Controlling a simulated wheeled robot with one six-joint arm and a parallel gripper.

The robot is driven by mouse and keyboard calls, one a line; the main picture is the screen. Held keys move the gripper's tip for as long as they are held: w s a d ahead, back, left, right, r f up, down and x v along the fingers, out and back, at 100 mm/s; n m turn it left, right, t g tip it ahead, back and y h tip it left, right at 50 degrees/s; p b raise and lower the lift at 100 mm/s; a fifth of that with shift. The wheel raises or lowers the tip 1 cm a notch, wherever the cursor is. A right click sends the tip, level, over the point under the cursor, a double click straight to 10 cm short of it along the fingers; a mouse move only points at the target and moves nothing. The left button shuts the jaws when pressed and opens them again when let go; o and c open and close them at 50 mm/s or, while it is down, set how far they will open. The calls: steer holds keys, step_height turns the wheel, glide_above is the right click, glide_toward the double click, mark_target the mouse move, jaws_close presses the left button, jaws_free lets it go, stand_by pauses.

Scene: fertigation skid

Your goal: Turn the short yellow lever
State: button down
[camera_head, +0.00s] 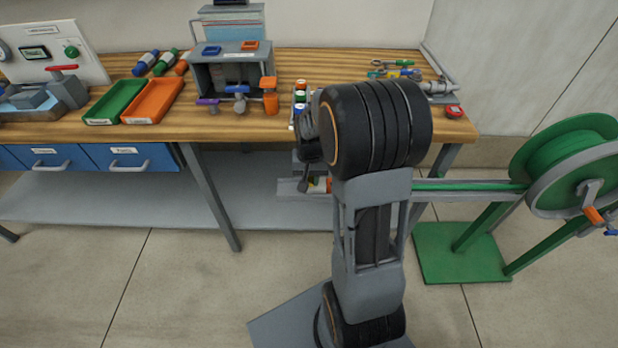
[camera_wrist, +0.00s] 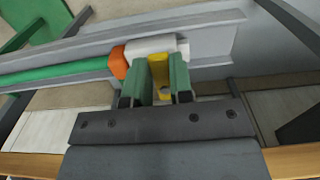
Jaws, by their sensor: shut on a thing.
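The short yellow lever (camera_wrist: 160,66) sits between the two green fingers of my gripper (camera_wrist: 159,72) in the wrist view. My gripper is shut on it. The lever comes off a white valve body (camera_wrist: 152,46) with an orange collar (camera_wrist: 117,63) on its left side. A green hose (camera_wrist: 55,75) runs into the collar along a grey channel. In the head view my arm stands in front of this spot, below the bench edge. Only a small part of the valve (camera_head: 318,185) shows there, and the lever itself cannot be made out clearly.
A wooden bench (camera_head: 340,60) carries a green tray (camera_head: 117,100), an orange tray (camera_head: 152,103) and a grey box with small valves (camera_head: 222,72). A green hose reel (camera_head: 565,155) stands at the right. Floor at front left is clear.

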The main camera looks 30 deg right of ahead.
steer(key=shift+w+d+r, duration=0.1)
steer(key=shift+w+r, duration=0.05)
steer(key=shift+w, duration=0.05)
steer(key=c, duration=1)
jaws_free()
steer(key=shift+s, duration=0.1)
step_height(320, 180, up, 14)
steer(key=p, duration=0.2)
steer(key=shift+f, duration=0.2)
steer(key=s+a+r+n+t+p, duration=0.3)
steer(key=s+a+r+n+p, duration=0.2)
steer(key=s+a+r+p, duration=0.5)
steer(key=shift+s+a+r+n+t+p, duration=0.3)
steer(key=shift+s+a+r+n+p, duration=0.15)
steer(key=shift+s, duration=0.7)
steer(key=shift+f, duration=0.15)
steer(key=shift+c, duration=0.2)
